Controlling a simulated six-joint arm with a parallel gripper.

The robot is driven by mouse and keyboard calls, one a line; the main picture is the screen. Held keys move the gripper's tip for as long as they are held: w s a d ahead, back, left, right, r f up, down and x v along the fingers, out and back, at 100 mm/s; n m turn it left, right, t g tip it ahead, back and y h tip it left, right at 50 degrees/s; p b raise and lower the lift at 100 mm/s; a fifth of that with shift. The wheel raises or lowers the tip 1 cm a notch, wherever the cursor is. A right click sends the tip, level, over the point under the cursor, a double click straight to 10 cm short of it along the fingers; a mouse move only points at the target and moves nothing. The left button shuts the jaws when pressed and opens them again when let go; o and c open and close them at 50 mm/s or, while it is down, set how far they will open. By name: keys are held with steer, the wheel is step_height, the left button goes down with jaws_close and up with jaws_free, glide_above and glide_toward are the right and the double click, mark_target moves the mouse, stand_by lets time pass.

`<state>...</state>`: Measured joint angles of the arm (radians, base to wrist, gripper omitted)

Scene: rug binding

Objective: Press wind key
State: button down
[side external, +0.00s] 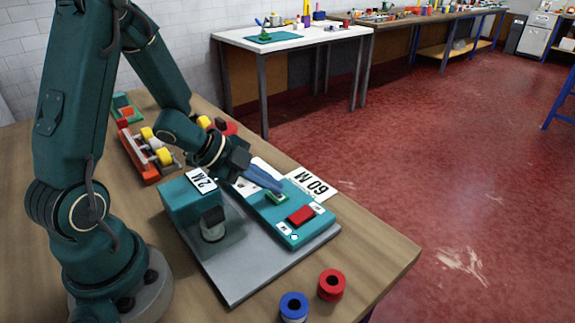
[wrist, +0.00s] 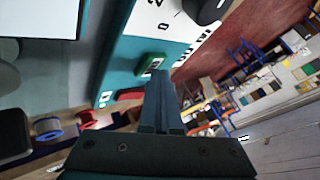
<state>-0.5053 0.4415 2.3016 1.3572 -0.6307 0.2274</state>
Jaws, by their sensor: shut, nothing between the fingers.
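A teal control panel (side external: 262,207) lies on a grey base plate. It carries a green key (side external: 276,197) and a red key (side external: 301,215), with small white labels whose words I cannot read. My gripper (side external: 281,189) is shut and empty, its blue-grey fingers pointing down at the green key. In the wrist view the fingertips (wrist: 160,76) are right beside the green key (wrist: 150,62), which shows just past them. I cannot tell whether they touch it.
A teal machine block (side external: 190,203) marked "2 M" stands left of the panel. A "60 M" card (side external: 312,184) lies behind it. Blue (side external: 293,306) and red (side external: 331,284) spools stand near the table's front edge. A red rack with yellow rollers (side external: 150,150) is at the back left.

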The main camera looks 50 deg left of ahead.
mark_target(271, 195)
steer(key=shift+r, duration=0.85)
steer(key=shift+r, duration=2.5)
